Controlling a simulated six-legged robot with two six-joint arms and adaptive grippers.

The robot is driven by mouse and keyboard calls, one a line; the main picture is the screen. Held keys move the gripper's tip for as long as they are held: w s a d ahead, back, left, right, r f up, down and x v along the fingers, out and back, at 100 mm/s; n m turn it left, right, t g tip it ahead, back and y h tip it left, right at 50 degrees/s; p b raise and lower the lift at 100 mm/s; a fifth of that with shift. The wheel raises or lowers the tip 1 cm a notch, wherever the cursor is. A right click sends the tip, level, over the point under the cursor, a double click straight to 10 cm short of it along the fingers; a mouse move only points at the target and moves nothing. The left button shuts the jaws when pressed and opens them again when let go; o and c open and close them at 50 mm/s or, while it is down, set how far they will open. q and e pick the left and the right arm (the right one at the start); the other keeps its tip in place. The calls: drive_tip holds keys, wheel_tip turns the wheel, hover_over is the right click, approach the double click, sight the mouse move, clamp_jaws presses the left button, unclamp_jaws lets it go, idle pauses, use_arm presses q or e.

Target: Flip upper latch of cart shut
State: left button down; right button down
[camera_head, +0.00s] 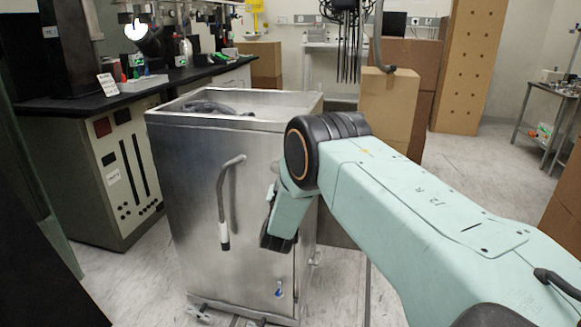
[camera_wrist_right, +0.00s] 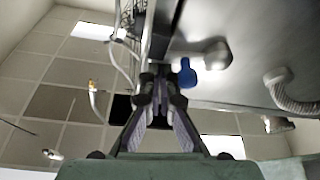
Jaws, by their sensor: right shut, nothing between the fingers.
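The cart (camera_head: 190,170) is a metal cabinet with an open top, standing in the middle of the head view. My right arm crosses in front of its right side, with the right gripper (camera_head: 277,240) pointing down close to the front face, partly hidden by its own wrist. In the right wrist view the gripper (camera_wrist_right: 160,90) is shut and empty. A blue latch tab (camera_wrist_right: 187,75), apparently the upper latch, is just right of the fingertips; contact is unclear. The upper latch is hidden in the head view. My left gripper is out of view.
A lower latch with a blue tab (camera_head: 279,290) is low on the cart front. A curved grey handle (camera_head: 224,200) sticks out left of my gripper. A black-topped bench (camera_head: 60,104) stands at left, cardboard boxes (camera_head: 387,100) behind at right.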

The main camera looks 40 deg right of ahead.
drive_tip(key=shift+s+f, duration=0.1)
drive_tip(key=shift+f, duration=0.15)
idle(0.6)
wheel_tip(320, 180, up, 4)
drive_tip(key=p, duration=0.3)
drive_tip(key=p+v, duration=0.1)
drive_tip(key=v, duration=0.9)
drive_tip(key=shift+w+a+p, duration=0.2)
drive_tip(key=shift+w+p, duration=0.1)
drive_tip(key=shift+p, duration=0.1)
